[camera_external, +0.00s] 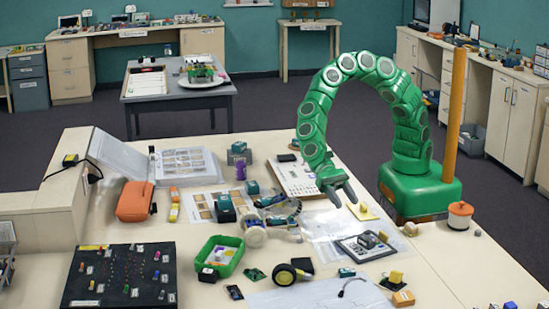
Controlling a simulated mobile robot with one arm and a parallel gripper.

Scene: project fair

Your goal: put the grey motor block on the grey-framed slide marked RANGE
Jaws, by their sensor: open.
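A dark grey block (368,239) sits on a flat grey-framed slide (350,254) on the table, right of centre; it looks like the grey motor block. The slide's marking is too small to read, so I cannot tell if it says RANGE. My gripper (346,200) is open and empty, pointing down above the table. In the picture it is above and a little left of the block, apart from it. Nothing is between its fingers.
A green tray (208,273), a black wheel (284,275), an orange case (134,202) and a black pegboard (82,293) crowd the left. An orange post (456,100) stands by my base.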

